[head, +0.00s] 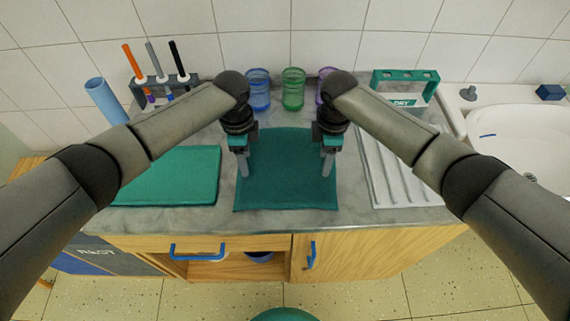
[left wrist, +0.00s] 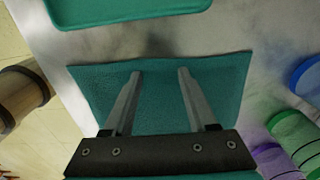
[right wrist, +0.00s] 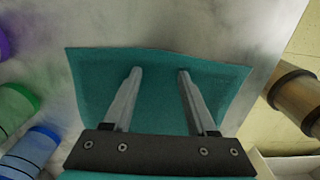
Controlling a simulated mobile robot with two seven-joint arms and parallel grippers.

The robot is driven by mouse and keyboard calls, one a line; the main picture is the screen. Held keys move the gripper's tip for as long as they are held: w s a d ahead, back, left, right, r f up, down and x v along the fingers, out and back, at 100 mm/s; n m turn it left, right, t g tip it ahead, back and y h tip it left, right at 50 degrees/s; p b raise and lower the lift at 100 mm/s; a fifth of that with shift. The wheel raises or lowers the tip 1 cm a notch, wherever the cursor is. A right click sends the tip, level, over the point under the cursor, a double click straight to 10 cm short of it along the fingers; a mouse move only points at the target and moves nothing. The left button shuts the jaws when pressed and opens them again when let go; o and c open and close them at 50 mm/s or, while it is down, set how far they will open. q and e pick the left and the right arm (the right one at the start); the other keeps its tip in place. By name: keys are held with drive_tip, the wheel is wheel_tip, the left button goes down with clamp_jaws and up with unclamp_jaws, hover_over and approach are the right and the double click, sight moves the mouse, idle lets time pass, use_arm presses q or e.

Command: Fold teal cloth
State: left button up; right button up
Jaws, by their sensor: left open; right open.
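The teal cloth (head: 287,185) lies flat and spread out on the grey counter, its near edge close to the counter's front. My left gripper (head: 243,172) is open above the cloth's left side. My right gripper (head: 328,170) is open above its right side. In the left wrist view the open fingers (left wrist: 158,78) are over the cloth (left wrist: 215,88), pointing toward its left edge. In the right wrist view the open fingers (right wrist: 160,75) are over the cloth (right wrist: 215,85), pointing toward its right edge. Neither gripper holds anything. I cannot tell whether the fingertips touch the cloth.
A teal tray or board (head: 172,176) lies left of the cloth. A white ribbed drainboard (head: 395,178) and a sink (head: 530,140) are to the right. Blue (head: 258,90), green (head: 292,90) and purple jars stand behind. A brush rack (head: 165,88) is at the back left.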

use_arm(q)
drive_tip(key=shift+c, duration=0.7)
use_arm(e)
drive_tip(key=shift+c, duration=0.7)
use_arm(q)
clamp_jaws()
use_arm(e)
drive_tip(key=shift+f, duration=0.1)
clamp_jaws()
